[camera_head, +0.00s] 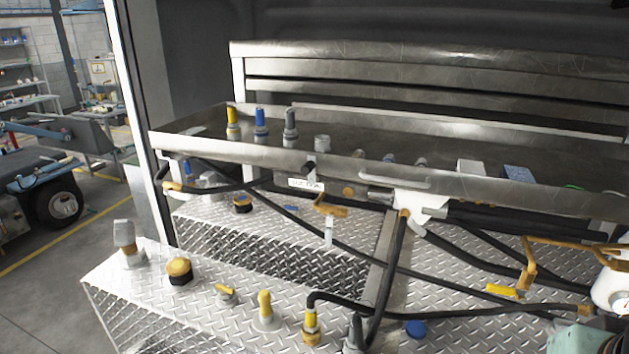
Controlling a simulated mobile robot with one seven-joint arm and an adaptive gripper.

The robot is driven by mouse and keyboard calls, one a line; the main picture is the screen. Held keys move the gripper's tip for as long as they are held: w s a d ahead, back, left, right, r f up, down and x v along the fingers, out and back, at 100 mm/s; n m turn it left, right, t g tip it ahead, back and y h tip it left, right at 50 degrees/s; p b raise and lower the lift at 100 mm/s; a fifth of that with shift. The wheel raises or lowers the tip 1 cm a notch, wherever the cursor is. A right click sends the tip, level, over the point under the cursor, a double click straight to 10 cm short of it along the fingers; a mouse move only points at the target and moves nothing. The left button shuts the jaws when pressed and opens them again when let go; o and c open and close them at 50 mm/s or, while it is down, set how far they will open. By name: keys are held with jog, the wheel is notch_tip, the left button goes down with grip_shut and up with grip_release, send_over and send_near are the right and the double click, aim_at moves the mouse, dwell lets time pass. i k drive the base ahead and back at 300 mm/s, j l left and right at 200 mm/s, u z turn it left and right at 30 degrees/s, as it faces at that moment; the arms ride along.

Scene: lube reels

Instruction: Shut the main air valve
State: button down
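Several valve-like fittings show, and I cannot tell from the picture which one is the main air valve. An orange-yellow lever handle (329,207) with a hanging white tag (328,232) sits under the front edge of the steel tray. An orange-yellow bent bar (529,268) stands at the right, beside a yellow piece (504,291) on the plate. Whether any valve is open or shut is unclear. My gripper is not in view.
Black hoses cross the diamond-plate tops. The steel tray (400,180) holds upright yellow, blue and grey nozzles. A grey-topped fitting (124,236) and a yellow-capped one (179,270) stand front left. A white container (611,288) is far right.

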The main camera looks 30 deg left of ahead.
aim_at(183, 195)
jog(key=j+u, duration=0.55)
jog(key=u, duration=0.2)
jog(key=i+j+u, duration=0.2)
jog(key=j, duration=0.2)
jog(key=j+u, duration=0.15)
jog(key=j, duration=0.25)
jog(key=i+j, duration=0.1)
jog(key=j, duration=0.25)
jog(key=i+j, duration=0.1)
jog(key=j, duration=0.2)
jog(key=i+j+u, duration=0.1)
jog(key=j, duration=0.25)
